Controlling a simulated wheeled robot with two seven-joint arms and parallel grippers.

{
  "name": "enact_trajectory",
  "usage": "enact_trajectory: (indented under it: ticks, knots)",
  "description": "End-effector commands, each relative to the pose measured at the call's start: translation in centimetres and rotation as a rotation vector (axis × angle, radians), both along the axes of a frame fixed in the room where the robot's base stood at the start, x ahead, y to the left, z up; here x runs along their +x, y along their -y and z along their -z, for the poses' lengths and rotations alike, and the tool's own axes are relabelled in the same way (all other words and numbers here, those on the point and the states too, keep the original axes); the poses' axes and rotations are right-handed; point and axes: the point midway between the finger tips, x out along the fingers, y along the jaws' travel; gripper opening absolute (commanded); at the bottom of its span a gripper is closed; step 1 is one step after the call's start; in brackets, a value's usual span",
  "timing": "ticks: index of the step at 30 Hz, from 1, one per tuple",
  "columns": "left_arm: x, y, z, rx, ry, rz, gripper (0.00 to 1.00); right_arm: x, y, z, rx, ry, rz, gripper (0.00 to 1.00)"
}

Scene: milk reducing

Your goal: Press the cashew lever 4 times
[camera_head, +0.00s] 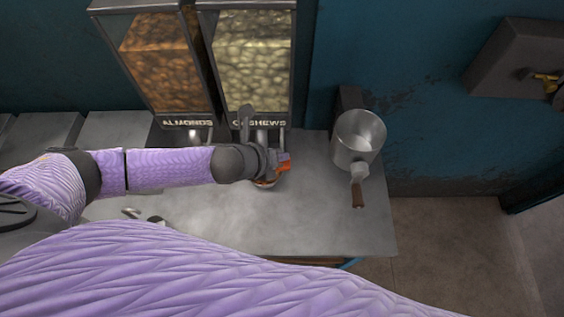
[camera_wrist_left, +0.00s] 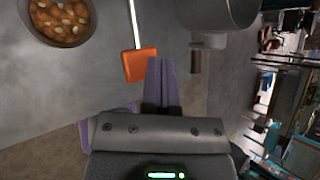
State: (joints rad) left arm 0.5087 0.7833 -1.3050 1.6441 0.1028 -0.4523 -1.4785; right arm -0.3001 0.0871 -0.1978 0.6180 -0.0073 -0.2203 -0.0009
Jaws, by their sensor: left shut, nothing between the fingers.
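The cashew dispenser (camera_head: 252,62), a clear bin of pale nuts labelled CASHEWS, stands at the back of the counter. Its orange lever (camera_head: 285,166) shows beside the end of my left arm. In the left wrist view the orange lever (camera_wrist_left: 140,65) hangs on a thin metal rod. My left gripper (camera_wrist_left: 161,64) is shut and empty, its purple fingertips right beside the lever; I cannot tell whether they touch. A bowl (camera_wrist_left: 88,38) with brown and pale nuts sits at upper left there; in the head view my arm mostly hides it. My right gripper is not in view.
The almond dispenser (camera_head: 158,62) stands left of the cashew one. A metal pot-like container (camera_head: 352,150) with a handle is at the counter's right end. The counter (camera_head: 320,225) is clear at front right. A grey wall box (camera_head: 515,62) hangs at far right.

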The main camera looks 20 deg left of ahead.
Motion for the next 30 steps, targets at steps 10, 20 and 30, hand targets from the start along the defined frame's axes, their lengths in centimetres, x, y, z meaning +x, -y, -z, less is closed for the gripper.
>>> enact_trajectory:
  ticks: [10, 20, 30]
  knots:
    - [0.0, 0.02, -0.09, 0.0, 0.0, 0.0, 0.0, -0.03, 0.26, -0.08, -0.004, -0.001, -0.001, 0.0]
    - [0.0, 0.01, -0.09, 0.0, 0.0, 0.0, 0.0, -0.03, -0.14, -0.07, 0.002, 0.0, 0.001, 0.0]
    - [0.0, 0.01, -0.09, 0.0, 0.0, 0.0, 0.0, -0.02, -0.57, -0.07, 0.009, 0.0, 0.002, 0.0]
